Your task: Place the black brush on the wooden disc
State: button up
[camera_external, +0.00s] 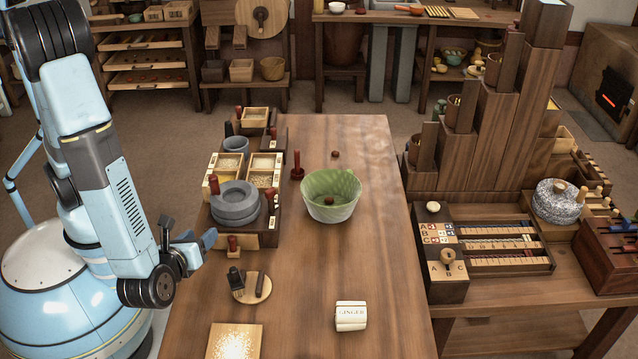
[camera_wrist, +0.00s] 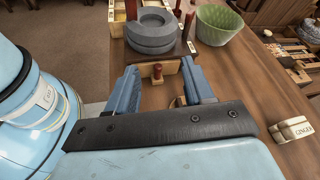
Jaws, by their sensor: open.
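A small black object (camera_external: 235,277), which looks like the black brush, stands at the left back edge of a pale round wooden disc (camera_external: 249,295) on the table's left side. I cannot tell whether it rests on the disc or just beside it. A dark bar (camera_external: 260,284) lies across the disc. My gripper (camera_external: 198,240) is open and empty, above and to the left of the disc, apart from both. In the wrist view, my gripper (camera_wrist: 160,88) shows spread fingers; the brush cannot be made out there and the disc is mostly hidden.
Grey stone rings (camera_external: 236,203), small trays and red-handled pegs stand behind the disc. A green bowl (camera_external: 331,195) is at the table's middle. A white ginger block (camera_external: 351,316) and a pale square board (camera_external: 234,341) lie in front.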

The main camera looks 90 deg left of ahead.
jog(key=s+a+r+n+h, duration=0.3)
jog(key=a+r+n+h, duration=0.1)
jog(key=a+r+n, duration=0.1)
jog(key=s+a+r+n+t+h, duration=0.1)
jog(key=s+a+r+n+h, duration=0.3)
jog(key=r, duration=0.6)
jog(key=s+a+r+n+t+h, duration=0.1)
jog(key=s+a+r+n+h, duration=0.3)
jog(key=r+n, duration=0.4)
jog(key=shift+a+n+h, duration=0.3)
jog(key=shift+a+h, duration=0.55)
jog(key=shift+h, duration=0.05)
